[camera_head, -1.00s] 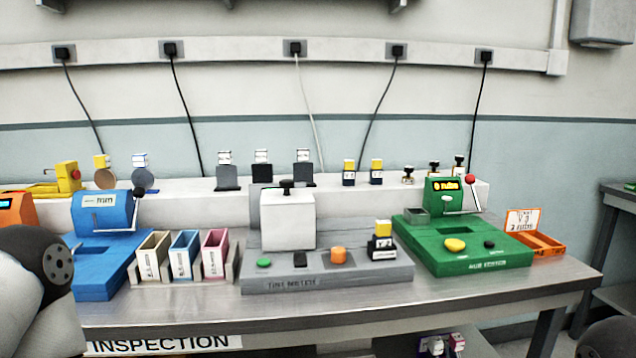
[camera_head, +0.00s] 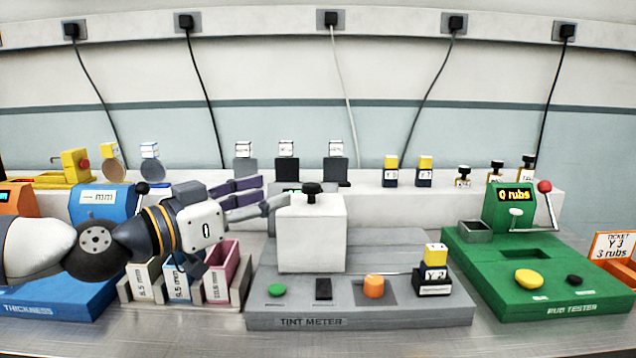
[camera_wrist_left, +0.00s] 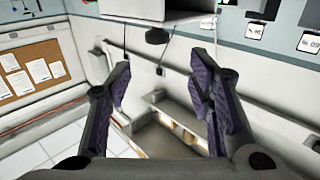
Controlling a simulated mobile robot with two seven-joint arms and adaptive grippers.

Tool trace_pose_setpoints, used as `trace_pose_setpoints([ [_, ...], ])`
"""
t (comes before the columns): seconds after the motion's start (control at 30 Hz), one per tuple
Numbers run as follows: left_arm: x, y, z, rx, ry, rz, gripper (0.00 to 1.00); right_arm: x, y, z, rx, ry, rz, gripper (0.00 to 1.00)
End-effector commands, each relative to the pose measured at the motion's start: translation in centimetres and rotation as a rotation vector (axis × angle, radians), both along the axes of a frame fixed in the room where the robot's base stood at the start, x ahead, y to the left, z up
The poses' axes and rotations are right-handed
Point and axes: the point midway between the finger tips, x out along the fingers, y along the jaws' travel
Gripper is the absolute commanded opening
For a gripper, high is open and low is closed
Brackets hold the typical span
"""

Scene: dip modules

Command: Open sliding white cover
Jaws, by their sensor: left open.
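The white cover (camera_head: 311,235) is a box with a black knob (camera_head: 312,190) on top. It stands on the grey tint meter (camera_head: 360,315), toward its left half. My left gripper (camera_head: 268,200) is open and empty, just left of the cover near its upper part, with purple-padded fingers. One grey finger reaches close to the cover's left side; I cannot tell if it touches. In the left wrist view the two fingers (camera_wrist_left: 162,95) are spread apart with nothing between them. My right gripper is not in view.
Left of the meter stand three small bins (camera_head: 225,280) and the blue thickness device (camera_head: 60,295), below my left arm. The green rub tester (camera_head: 530,305) stands further right.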

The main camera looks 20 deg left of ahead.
Motion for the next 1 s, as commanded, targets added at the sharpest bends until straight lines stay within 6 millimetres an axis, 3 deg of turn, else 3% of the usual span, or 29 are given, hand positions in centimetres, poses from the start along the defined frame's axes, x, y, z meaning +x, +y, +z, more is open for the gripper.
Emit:
trace_pose_setpoints([
  [0.03, 1.3, -0.7, -1.9, 0.004, 0.025, -0.004, 0.47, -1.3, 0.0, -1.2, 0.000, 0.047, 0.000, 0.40],
  [0.1, 3.0, -1.6, -2.1, 0.005, 0.028, -0.004, 0.47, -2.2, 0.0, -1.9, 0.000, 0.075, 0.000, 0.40],
  [0.4, 8.5, -4.7, -1.3, 0.000, 0.018, -0.002, 0.47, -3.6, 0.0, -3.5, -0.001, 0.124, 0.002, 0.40],
  [0.77, 9.4, -5.3, -0.7, -0.003, 0.012, -0.001, 0.47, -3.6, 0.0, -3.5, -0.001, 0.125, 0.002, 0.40],
  [1.0, 9.4, -5.3, -0.7, -0.002, 0.013, -0.001, 0.00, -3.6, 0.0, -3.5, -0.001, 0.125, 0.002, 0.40],
])
